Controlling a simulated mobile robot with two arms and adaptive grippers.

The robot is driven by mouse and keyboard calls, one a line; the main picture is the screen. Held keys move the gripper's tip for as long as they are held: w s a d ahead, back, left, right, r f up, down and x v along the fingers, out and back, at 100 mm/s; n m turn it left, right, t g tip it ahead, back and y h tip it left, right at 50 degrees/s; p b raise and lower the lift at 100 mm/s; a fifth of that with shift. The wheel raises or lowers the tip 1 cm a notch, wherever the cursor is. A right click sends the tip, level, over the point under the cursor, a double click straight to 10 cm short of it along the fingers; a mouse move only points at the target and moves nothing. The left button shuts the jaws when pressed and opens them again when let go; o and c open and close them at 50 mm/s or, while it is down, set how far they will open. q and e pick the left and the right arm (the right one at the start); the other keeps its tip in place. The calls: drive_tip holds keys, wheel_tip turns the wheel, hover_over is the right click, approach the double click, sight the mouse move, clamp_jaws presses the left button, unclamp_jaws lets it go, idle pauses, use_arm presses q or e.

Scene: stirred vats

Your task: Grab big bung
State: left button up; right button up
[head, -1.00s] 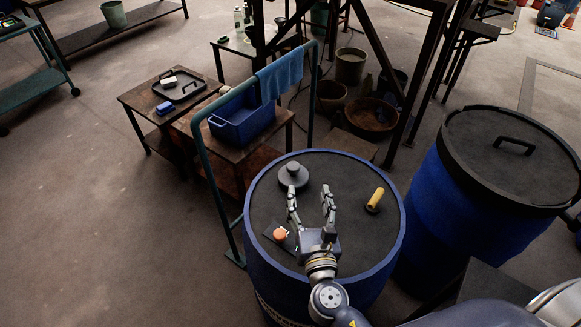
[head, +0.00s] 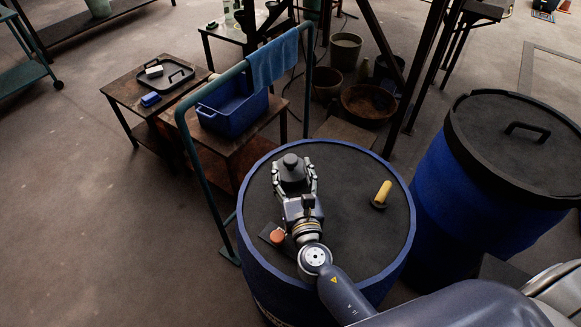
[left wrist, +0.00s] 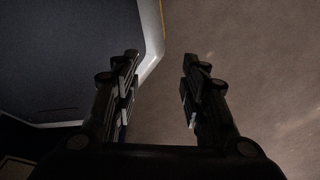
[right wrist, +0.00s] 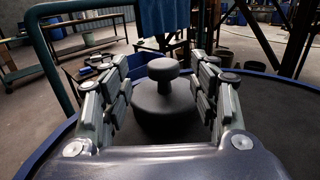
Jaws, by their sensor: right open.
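The big bung (head: 291,165) is a dark grey stopper with a broad round body and a knob on top. It stands upright on the dark lid of the near blue vat (head: 350,226). My right gripper (head: 295,184) is open with its fingers on either side of the bung. In the right wrist view the bung (right wrist: 165,104) sits between the two fingers (right wrist: 167,98), with gaps visible on both sides. My left gripper (left wrist: 160,72) is open and empty in the left wrist view, above bare floor; it is not in the head view.
A yellow-handled item (head: 382,193) and an orange-topped item (head: 277,237) are on the same lid. A green rail (head: 207,190) with a blue cloth (head: 275,66) stands just beyond the vat's left rim. A second lidded blue vat (head: 455,205) stands at right.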

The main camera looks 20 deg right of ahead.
sight(292, 164)
drive_tip(key=w, duration=0.2)
drive_tip(key=w+d, duration=0.1)
drive_tip(key=w, duration=0.1)
drive_tip(key=shift+w+p, duration=0.35)
drive_tip(key=shift+r, duration=0.1)
drive_tip(key=c, duration=1.2)
